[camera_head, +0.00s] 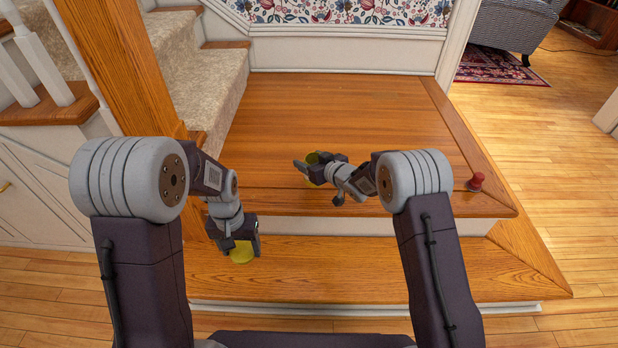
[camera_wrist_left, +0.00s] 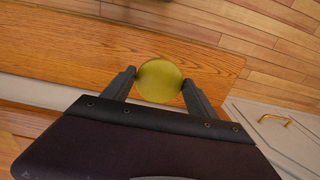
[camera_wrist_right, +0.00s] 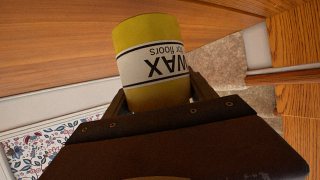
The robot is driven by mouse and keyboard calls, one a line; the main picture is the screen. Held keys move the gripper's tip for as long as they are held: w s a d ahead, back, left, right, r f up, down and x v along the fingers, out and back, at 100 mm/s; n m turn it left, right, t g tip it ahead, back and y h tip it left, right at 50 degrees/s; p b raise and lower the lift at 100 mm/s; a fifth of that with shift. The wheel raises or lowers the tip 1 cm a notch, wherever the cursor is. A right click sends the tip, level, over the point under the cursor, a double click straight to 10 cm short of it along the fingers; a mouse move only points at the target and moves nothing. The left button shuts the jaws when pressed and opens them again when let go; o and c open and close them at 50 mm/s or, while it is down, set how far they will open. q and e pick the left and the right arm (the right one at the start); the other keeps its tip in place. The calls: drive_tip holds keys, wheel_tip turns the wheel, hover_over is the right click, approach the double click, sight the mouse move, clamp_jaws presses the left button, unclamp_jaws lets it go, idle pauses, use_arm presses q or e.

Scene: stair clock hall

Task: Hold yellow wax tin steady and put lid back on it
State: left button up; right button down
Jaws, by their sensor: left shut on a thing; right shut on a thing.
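The yellow wax tin (camera_wrist_right: 150,62) has a white band with black lettering. In the head view the tin (camera_head: 313,159) shows only in part, behind my right gripper (camera_head: 318,172), over the upper wooden landing. My right gripper is shut on the tin's side. I cannot tell whether the tin touches the landing. The round yellow lid (camera_wrist_left: 159,82) is held by its edges between the fingers of my left gripper (camera_wrist_left: 160,88). In the head view the lid (camera_head: 241,254) is over the lower wooden step, to the left of the tin, apart from it and nearer to me.
The upper landing (camera_head: 350,110) is mostly bare. A small red object (camera_head: 475,182) stands near its right edge. The lower step (camera_head: 380,270) is clear. A wooden newel post (camera_head: 125,65) and carpeted stairs (camera_head: 205,90) are at the left.

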sight(242, 252)
use_arm(q)
drive_tip(key=shift+f, duration=0.1)
use_arm(e)
drive_tip(key=shift+w+a, duration=0.1)
drive_tip(key=shift+a, duration=0.15)
